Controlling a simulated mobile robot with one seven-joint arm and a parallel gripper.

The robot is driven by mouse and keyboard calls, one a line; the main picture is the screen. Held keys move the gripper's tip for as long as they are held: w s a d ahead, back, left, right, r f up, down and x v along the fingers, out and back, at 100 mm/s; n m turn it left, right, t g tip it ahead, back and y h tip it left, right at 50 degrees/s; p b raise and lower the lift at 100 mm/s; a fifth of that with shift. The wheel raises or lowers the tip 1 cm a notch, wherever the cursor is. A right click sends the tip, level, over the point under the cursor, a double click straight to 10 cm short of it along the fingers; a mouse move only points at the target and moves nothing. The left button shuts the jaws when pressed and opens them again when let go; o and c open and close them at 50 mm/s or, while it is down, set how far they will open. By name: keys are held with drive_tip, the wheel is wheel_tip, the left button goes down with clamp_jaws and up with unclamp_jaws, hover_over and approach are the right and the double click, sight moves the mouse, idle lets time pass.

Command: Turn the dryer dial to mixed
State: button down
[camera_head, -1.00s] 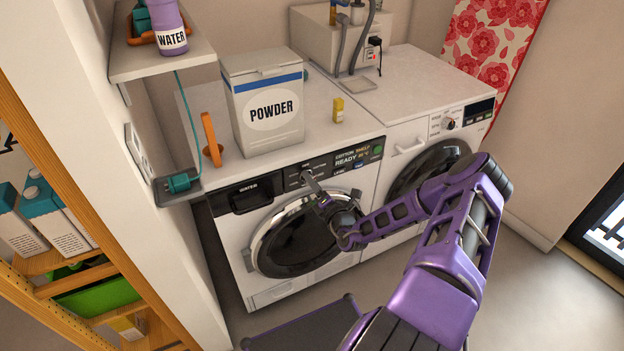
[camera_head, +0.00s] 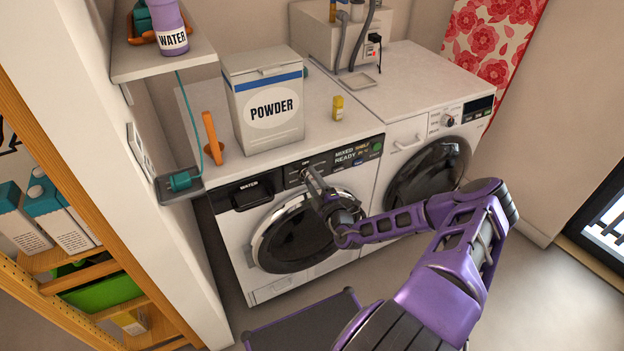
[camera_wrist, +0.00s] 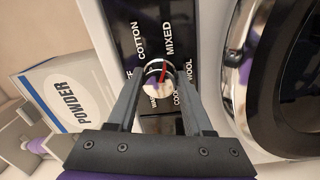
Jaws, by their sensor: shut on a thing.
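In the head view my gripper (camera_head: 306,174) reaches up to the panel and largely hides the dial. The machine's display (camera_head: 354,153) reads MIXED and READY.
The round door (camera_head: 292,238) of this machine lies just below my gripper. A POWDER box (camera_head: 270,110), an orange object (camera_head: 212,137) and a small yellow bottle (camera_head: 338,108) stand on top. A second machine (camera_head: 420,130) stands to the right.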

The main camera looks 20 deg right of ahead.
drive_tip(key=shift+m, duration=0.4)
drive_tip(key=shift+c, duration=1.5)
unclamp_jaws()
drive_tip(key=shift+s, duration=0.1)
drive_tip(key=s, duration=1.7)
drive_tip(key=shift+s+d+f, duration=0.15)
drive_tip(key=shift+f, duration=0.1)
